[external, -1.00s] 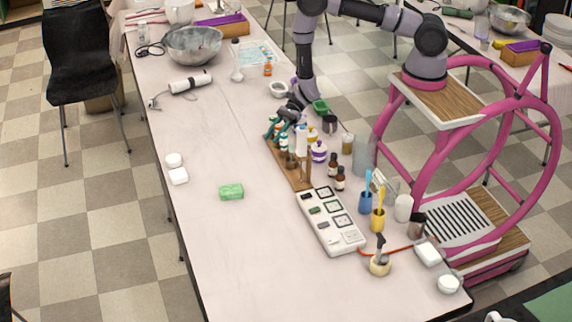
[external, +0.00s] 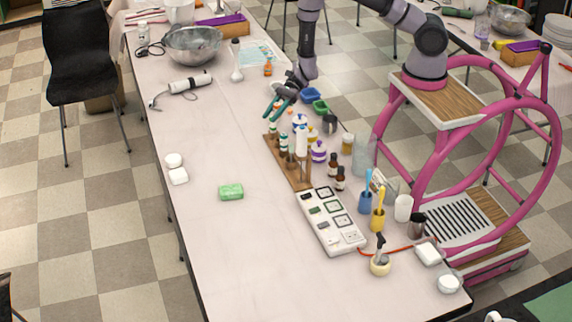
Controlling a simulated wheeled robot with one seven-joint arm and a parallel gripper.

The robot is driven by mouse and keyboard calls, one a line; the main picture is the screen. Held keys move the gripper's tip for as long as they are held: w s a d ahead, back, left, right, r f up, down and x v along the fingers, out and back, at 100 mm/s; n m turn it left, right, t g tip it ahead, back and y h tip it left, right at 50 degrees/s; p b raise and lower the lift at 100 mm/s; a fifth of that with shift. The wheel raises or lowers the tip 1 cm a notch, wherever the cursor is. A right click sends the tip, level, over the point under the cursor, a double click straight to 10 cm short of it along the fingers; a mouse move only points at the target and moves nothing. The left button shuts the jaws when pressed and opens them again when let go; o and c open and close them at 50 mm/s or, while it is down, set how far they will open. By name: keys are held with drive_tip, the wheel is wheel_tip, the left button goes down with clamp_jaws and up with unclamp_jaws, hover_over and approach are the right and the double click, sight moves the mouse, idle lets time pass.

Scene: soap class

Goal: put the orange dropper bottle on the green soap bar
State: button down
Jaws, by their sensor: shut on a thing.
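The green soap bar (external: 231,192) lies flat on the open middle of the white table, with nothing on it. My gripper (external: 272,113) is above the far end of the wooden rack (external: 299,182), well up and right of the soap. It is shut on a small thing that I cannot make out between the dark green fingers. Several small bottles with teal caps (external: 284,141) stand in the rack. A small orange bottle (external: 268,68) stands farther back on the table, apart from my gripper. I cannot tell which bottle is the orange dropper bottle.
A white power strip (external: 331,221) lies in front of the rack. Brown bottles (external: 340,178), cups and brushes crowd the right side. A metal bowl (external: 193,45) and a white cylindrical device (external: 190,83) are at the back left. The table around the soap is clear.

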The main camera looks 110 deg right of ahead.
drive_tip(key=w+a, duration=0.7)
drive_tip(key=w, duration=0.5)
hover_over(226, 193)
wheel_tip(226, 193, down, 4)
drive_tip(key=r, duration=0.1)
drive_tip(key=shift+w+f, duration=0.1)
drive_tip(key=shift+f, duration=2.3)
drive_tip(key=shift+f, duration=0.15)
drive_tip(key=c, duration=0.6)
unclamp_jaws()
